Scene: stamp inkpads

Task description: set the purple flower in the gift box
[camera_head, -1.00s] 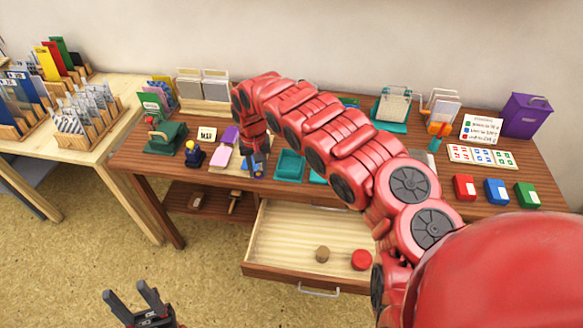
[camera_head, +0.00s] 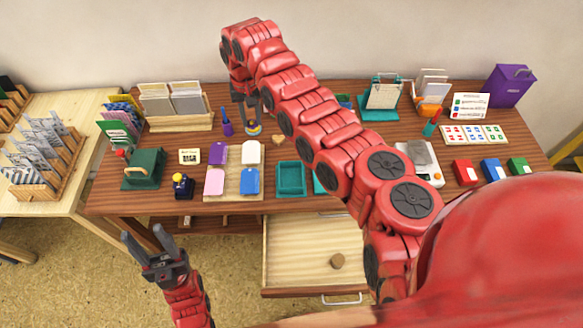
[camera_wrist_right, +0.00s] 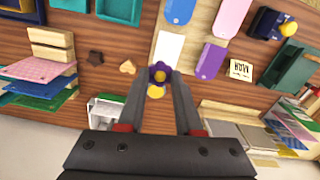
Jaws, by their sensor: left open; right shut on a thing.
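The purple flower (camera_wrist_right: 159,71) has a yellow centre and sits between the fingertips of my right gripper (camera_wrist_right: 160,80) in the right wrist view. The right gripper (camera_head: 246,103) is shut on it, over the back of the table in the head view. The flower is small and partly hidden there. My left gripper (camera_head: 146,241) is open and empty, low in front of the table. I cannot tell which container is the gift box.
Colored cards lie on a pale board (camera_head: 212,199). A wooden heart (camera_head: 278,140) lies near the right gripper. The open drawer (camera_head: 300,255) juts out in front. My right arm hides part of the table.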

